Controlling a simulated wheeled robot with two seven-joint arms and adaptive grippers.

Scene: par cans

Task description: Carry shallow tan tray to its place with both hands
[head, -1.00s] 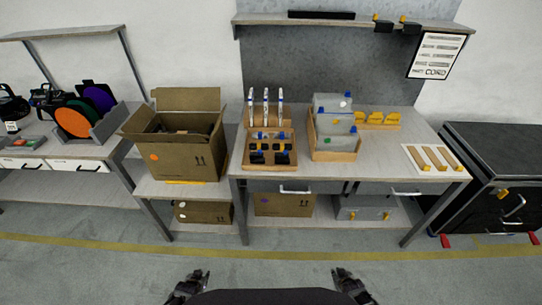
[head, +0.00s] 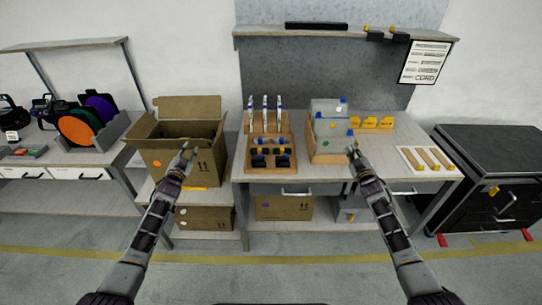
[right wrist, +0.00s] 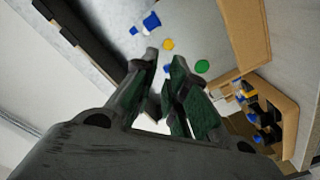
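Two tan trays stand on the middle bench in the head view; I cannot tell which is the shallow one. The left tan tray (head: 252,169) holds several black pieces, with upright white-and-blue items behind. The right tan tray (head: 332,159) holds grey translucent bins or bags; its wall also shows in the right wrist view (right wrist: 245,35). My left gripper (head: 187,151) is in front of the open cardboard box, apart from both trays, with its fingertips apart. My right gripper (head: 354,149) is beside the right tray's right end. Its fingers (right wrist: 164,60) are apart with nothing between them.
The open cardboard box (head: 182,166) stands left of the trays. Yellow pieces (head: 371,122) and a white board with tan strips (head: 427,160) lie to the right. A shelf (head: 345,33) overhangs the bench. A black case (head: 490,170) stands at the far right.

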